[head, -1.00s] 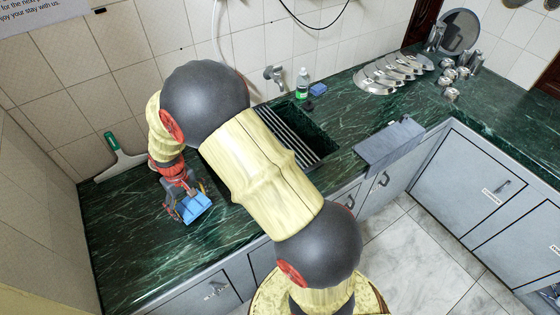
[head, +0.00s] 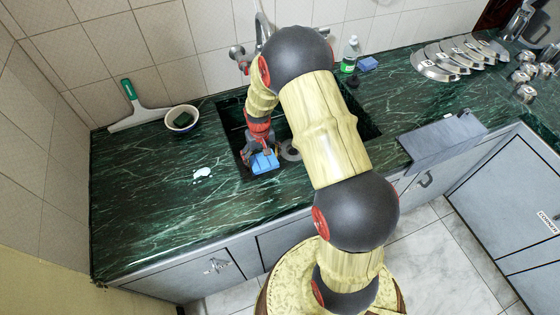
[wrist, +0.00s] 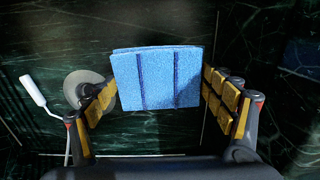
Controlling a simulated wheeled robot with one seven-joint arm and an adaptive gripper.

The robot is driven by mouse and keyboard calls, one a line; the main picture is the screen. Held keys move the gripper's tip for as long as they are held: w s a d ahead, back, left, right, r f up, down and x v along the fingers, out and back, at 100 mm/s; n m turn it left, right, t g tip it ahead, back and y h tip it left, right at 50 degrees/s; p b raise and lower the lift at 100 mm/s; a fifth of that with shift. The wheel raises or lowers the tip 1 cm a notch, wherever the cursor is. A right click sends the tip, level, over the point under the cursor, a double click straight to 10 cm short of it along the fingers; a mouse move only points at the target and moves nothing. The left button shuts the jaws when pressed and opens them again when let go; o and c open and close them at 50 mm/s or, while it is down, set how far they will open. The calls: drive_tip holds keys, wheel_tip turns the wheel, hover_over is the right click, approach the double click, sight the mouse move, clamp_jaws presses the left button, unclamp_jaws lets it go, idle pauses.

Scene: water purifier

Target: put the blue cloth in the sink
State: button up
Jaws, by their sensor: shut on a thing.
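The blue cloth (head: 265,162) looks like a folded, sponge-like pad. My gripper (head: 259,150) is shut on it, and the wrist view shows the cloth (wrist: 156,78) between the two yellow-padded fingers (wrist: 160,100). The sink (head: 364,124) is a dark green basin set in the counter. In the head view the gripper and cloth are over the left part of the sink. In the wrist view the basin floor and a round drain (wrist: 85,85) lie behind the cloth. I cannot tell how far the cloth is above the floor. My arm hides much of the sink.
A bowl (head: 182,118) with a dark thing in it and a squeegee (head: 136,110) are at the left. A white spill (head: 202,173) marks the counter. A green bottle (head: 349,55) and another blue pad (head: 368,64) stand behind the sink. Metal lids (head: 455,56) are at the right.

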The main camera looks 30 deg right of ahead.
sight(262, 161)
wheel_tip(262, 161, down, 9)
drive_tip(key=b, duration=0.3)
drive_tip(key=shift+f, duration=0.2)
drive_tip(key=o, duration=1.1)
